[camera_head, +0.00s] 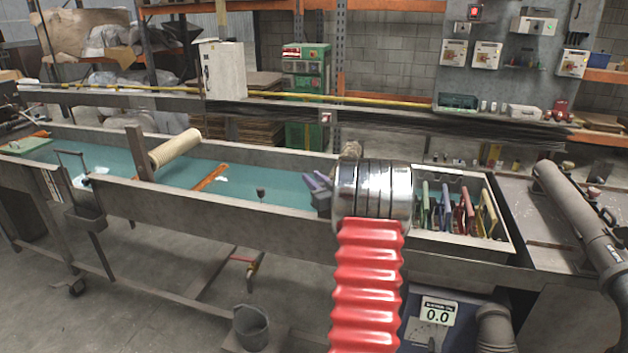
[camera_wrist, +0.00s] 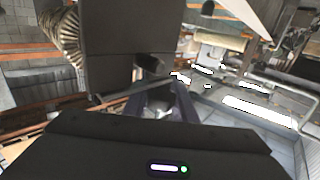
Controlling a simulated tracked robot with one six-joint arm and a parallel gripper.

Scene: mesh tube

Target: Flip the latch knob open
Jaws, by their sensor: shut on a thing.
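My gripper (camera_head: 316,186) has purple-grey fingers and points left over the near side of the long trough in the head view. Its fingers also show in the wrist view (camera_wrist: 160,98), close together. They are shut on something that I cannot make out. A small dark knob (camera_head: 261,193) stands at the trough's near wall, left of the fingers and apart from them in the head picture. In the wrist view a short dark knob-like piece (camera_wrist: 150,66) shows just past the fingertips, beside a dark block (camera_wrist: 108,45). I cannot tell whether the fingers touch it.
The trough (camera_head: 190,206) holds teal water and an orange strip (camera_head: 210,178). A beige roll (camera_head: 175,149) lies across it by an upright post (camera_head: 139,154). A bin of coloured plates (camera_head: 460,245) is right of my wrist.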

